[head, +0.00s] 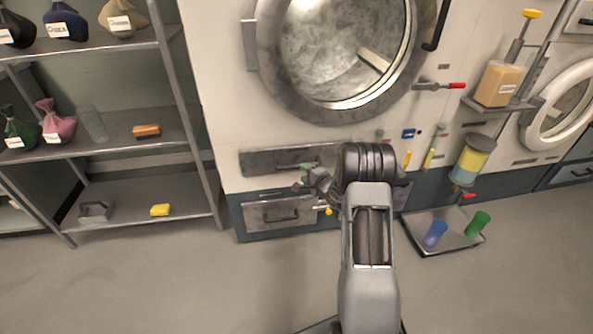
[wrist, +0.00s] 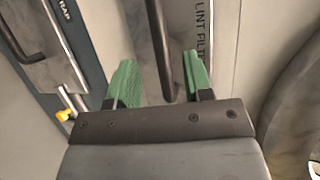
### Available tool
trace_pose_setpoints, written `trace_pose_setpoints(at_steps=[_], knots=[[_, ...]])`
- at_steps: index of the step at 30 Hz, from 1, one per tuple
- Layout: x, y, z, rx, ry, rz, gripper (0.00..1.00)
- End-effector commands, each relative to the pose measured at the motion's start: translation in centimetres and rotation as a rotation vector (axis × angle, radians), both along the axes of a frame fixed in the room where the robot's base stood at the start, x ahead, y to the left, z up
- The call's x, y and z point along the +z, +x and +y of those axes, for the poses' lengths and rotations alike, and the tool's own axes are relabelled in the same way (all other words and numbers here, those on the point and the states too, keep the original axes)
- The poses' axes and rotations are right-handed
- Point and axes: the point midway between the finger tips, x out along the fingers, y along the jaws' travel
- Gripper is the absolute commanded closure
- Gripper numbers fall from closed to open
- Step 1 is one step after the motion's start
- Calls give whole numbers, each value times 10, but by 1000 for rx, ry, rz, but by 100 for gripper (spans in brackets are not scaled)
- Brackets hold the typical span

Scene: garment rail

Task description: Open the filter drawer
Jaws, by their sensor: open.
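The filter drawer (head: 260,161) is a long, worn grey front low on the machine, under the round door. It looks closed. In the wrist view the label "LINT FILT…" shows beside the drawer front (wrist: 181,18), partly cut off. Its dark bar handle (wrist: 158,40) runs between the two green finger pads. My gripper (head: 306,178) is at the drawer front, and its fingers (wrist: 159,80) are open on either side of the handle. I cannot tell whether a pad touches the handle. My arm hides the drawer's right end in the head view.
A second drawer (head: 280,214) with a dark handle is just below; a yellow-tipped part (wrist: 64,115) is beside it. The round glass door (head: 345,45) is above. Shelves (head: 120,190) stand left. A tray (head: 450,240) with blue and green cups lies right on the floor.

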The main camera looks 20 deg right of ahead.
Motion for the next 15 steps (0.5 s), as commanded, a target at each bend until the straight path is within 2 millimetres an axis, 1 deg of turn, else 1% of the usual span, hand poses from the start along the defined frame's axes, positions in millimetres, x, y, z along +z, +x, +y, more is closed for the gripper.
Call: trace_pose_setpoints(at_steps=[1, 6, 10, 15], knots=[[-5, 10, 3, 3, 0, -1, 54], [-10, 37, 8, 2, 0, -1, 54], [-12, 52, 11, 1, -1, 0, 54], [-13, 63, 13, 0, -1, 0, 54]])
